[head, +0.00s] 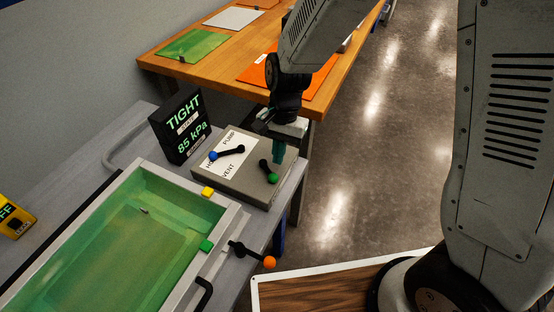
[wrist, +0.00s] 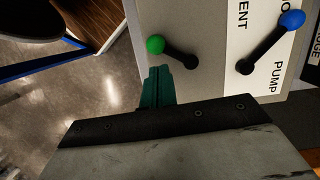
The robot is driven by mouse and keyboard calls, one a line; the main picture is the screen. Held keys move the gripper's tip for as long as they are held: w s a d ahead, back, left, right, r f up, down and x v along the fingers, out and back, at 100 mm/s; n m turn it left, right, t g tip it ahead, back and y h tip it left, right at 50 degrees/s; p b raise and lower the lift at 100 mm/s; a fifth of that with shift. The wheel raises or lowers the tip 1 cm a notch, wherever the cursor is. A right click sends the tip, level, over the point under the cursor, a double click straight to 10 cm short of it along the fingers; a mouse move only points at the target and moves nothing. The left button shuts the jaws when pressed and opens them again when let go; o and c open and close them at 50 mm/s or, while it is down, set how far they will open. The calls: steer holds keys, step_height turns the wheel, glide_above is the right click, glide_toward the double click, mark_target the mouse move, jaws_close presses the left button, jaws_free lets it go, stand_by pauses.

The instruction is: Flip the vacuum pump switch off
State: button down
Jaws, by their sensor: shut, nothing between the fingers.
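A grey control box (head: 238,189) stands on the grey bench with two black levers on top. The green-knobbed lever (head: 268,171) sits near the box's right side; I see no label beside it. The blue-knobbed lever (head: 227,152) points left on a white label reading PUMP, VENT and a partly hidden word starting HO. Which lever is the pump switch is not marked clearly. My gripper (head: 278,152), with teal fingers, is shut and empty, just beyond the green-knobbed lever. In the wrist view the fingers (wrist: 157,87) are close to the green-knobbed lever (wrist: 173,53); contact is not clear.
A black display (head: 181,126) reads TIGHT and 85 kPa. A wooden table (head: 215,61) with coloured sheets stands behind. Floor is clear right of the bench.

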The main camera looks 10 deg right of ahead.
steer(key=v, duration=0.5)
steer(key=shift+r, duration=0.1)
stand_by(0.3)
steer(key=s+d+r+n+t+h, duration=0.1)
steer(key=s+d+r+n+t, duration=0.2)
steer(key=s+d+r, duration=1.4)
steer(key=s+d+n, duration=0.2)
steer(key=s+n, duration=0.1)
steer(key=shift+r+t, duration=0.3)
steer(key=shift+r, duration=0.05)
